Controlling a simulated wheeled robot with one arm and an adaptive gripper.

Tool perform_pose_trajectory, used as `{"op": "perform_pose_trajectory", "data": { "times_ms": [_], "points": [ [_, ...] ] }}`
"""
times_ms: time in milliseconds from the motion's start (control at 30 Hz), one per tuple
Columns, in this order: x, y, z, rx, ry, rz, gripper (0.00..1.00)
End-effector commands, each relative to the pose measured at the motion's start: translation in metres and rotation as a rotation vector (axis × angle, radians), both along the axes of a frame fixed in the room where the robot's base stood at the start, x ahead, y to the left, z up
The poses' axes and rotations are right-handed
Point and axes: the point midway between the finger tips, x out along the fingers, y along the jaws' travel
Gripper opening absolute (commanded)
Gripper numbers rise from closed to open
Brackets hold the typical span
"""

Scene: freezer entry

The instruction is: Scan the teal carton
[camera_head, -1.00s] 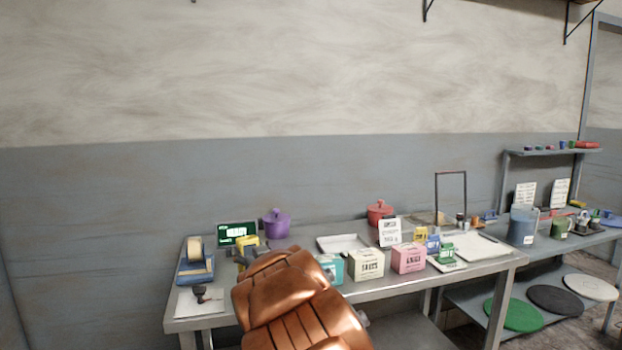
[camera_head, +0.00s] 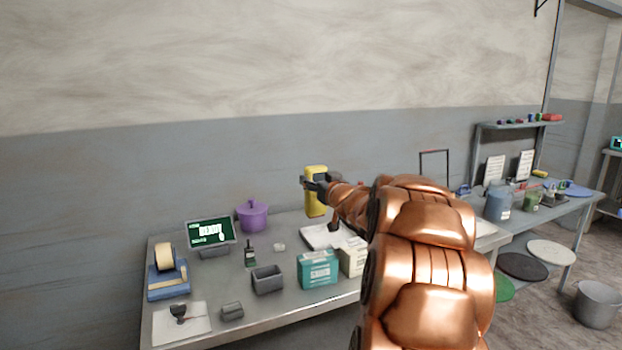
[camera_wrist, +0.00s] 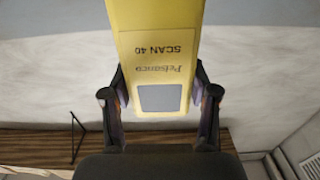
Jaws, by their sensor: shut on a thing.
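My gripper (camera_head: 318,184) is shut on a yellow handheld scanner (camera_head: 316,203) and holds it up above the table. In the wrist view the scanner (camera_wrist: 158,60) sits between both fingers, with "SCAN 40" and a grey window showing upside down. The teal carton (camera_head: 318,269) stands upright near the table's front edge, below and in front of the scanner, apart from it. Its printed front label faces me. The display screen (camera_head: 210,231) at the back left is lit green with white text too small to read surely.
A cream carton (camera_head: 352,257) stands just right of the teal one, partly behind my arm. A grey bin (camera_head: 267,280), a tape dispenser (camera_head: 167,275) and a purple pot (camera_head: 252,215) are to the left. My arm hides the table's right part.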

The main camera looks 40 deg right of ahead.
Motion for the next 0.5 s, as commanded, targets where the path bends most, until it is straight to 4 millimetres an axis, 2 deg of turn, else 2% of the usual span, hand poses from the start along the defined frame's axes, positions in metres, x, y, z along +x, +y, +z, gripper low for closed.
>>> {"op": "perform_pose_trajectory", "data": {
  "times_ms": [500],
  "points": [
    [0.000,0.000,-0.045,-0.002,-0.002,0.001,0.15]
  ]
}}
